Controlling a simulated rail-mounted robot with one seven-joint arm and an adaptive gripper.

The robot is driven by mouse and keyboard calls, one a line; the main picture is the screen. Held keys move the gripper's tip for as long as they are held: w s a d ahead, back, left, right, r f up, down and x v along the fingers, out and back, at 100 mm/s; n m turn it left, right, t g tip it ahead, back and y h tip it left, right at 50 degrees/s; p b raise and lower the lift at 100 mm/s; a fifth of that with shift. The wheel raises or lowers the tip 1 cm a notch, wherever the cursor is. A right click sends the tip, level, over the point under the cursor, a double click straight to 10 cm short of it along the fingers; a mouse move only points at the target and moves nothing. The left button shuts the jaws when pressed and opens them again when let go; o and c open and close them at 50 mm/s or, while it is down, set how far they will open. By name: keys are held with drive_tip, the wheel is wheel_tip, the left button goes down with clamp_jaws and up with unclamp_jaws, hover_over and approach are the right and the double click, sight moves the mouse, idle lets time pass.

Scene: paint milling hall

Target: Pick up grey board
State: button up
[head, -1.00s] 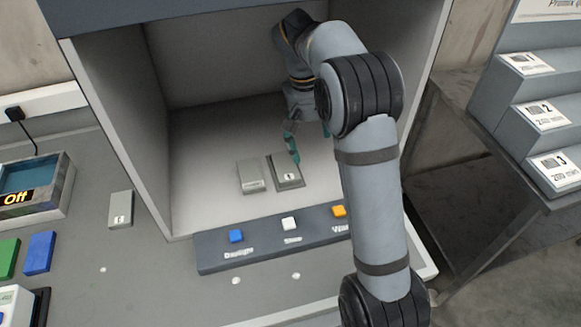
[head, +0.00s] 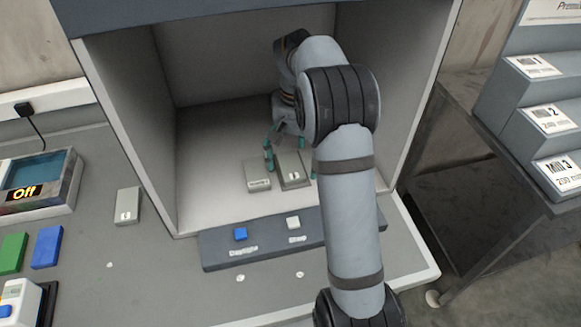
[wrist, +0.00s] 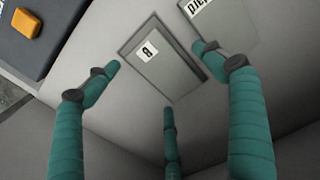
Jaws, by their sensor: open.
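Two grey boards lie side by side on the floor of the light booth. The right one, a board with a small letter label that looks like B (head: 293,172), also shows in the wrist view (wrist: 165,70). The left one, with a longer label (head: 257,174), shows partly in the wrist view (wrist: 226,22), its label ending in "dard". A third grey board (head: 127,206) lies on the bench outside the booth. My gripper (head: 291,167) is open and empty above the right board. In the wrist view its teal fingers (wrist: 156,68) spread around that board, with no clear contact.
The booth's side walls (head: 128,120) stand close around my arm. A button panel with blue (head: 240,234) and white (head: 293,223) buttons runs along the front; my arm hides its right part. An orange button (wrist: 41,24) shows in the wrist view.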

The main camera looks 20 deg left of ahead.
drive_tip(key=shift+f, duration=0.35)
drive_tip(key=shift+c, duration=0.7)
drive_tip(key=c, duration=1.1)
drive_tip(key=shift+c, duration=0.6)
